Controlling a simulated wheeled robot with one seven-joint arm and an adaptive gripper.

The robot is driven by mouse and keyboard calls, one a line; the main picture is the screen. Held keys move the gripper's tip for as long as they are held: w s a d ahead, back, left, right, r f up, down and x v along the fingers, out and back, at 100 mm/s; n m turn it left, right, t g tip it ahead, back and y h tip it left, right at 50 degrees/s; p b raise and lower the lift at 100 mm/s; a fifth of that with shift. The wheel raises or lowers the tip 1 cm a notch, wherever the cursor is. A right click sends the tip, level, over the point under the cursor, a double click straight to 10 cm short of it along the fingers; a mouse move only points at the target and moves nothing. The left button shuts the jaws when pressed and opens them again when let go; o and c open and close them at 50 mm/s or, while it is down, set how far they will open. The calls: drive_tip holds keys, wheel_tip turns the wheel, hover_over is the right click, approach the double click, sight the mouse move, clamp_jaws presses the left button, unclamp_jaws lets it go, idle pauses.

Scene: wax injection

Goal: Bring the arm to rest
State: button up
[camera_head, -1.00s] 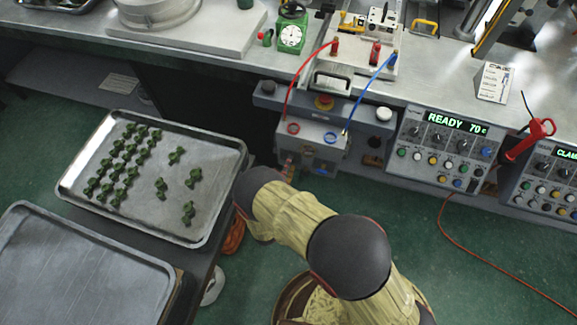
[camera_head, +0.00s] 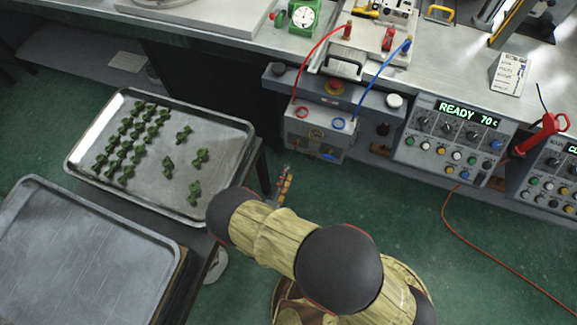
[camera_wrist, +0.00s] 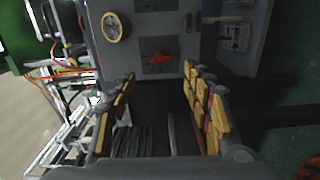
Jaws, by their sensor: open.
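My gripper (camera_head: 284,186) shows only in part in the head view, past the dark wrist joint of my arm. It is over the green floor, between the tray of green parts and the machine front. In the wrist view its two yellow-padded fingers (camera_wrist: 160,103) stand wide apart, with nothing held between them. My arm is bent across the bottom middle of the head view.
A metal tray (camera_head: 218,207) with several green parts lies left of my arm. An empty tray (camera_head: 80,262) is nearer. The bench front carries a grey box (camera_head: 318,135) with red and blue hoses and a READY 70 panel (camera_head: 453,143). A red cable (camera_head: 470,245) crosses the floor.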

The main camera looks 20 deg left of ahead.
drive_tip(key=shift+s, duration=0.4)
idle(0.4)
drive_tip(key=s+d+f+n+g+h, duration=0.25)
drive_tip(key=d+h, duration=0.25)
drive_tip(key=d, duration=0.5)
drive_tip(key=s+d+r+m+g+h, duration=0.2)
drive_tip(key=s+d+r+g+h, duration=0.3)
drive_tip(key=r+g, duration=0.35)
drive_tip(key=s+d+r+m+g+y+p, duration=0.1)
drive_tip(key=d+r+m+g+y, duration=0.15)
drive_tip(key=r, duration=0.55)
drive_tip(key=d+r+m+g+y+p, duration=0.15)
drive_tip(key=r+m+y, duration=0.25)
drive_tip(key=r, duration=0.5)
drive_tip(key=s+d+r+m+g+y, duration=0.1)
drive_tip(key=r+m+g+y, duration=0.2)
drive_tip(key=r, duration=0.5)
drive_tip(key=d+r+m+t+y, duration=0.1)
drive_tip(key=d+r+m, duration=0.3)
drive_tip(key=r, duration=0.5)
drive_tip(key=d+r+m+t+y+p, duration=0.1)
drive_tip(key=d+r+m+t, duration=0.3)
drive_tip(key=d+r, duration=0.4)
wheel_tip(320, 180, up, 2)
drive_tip(key=shift+r+t, duration=0.1)
drive_tip(key=shift+t, duration=0.2)
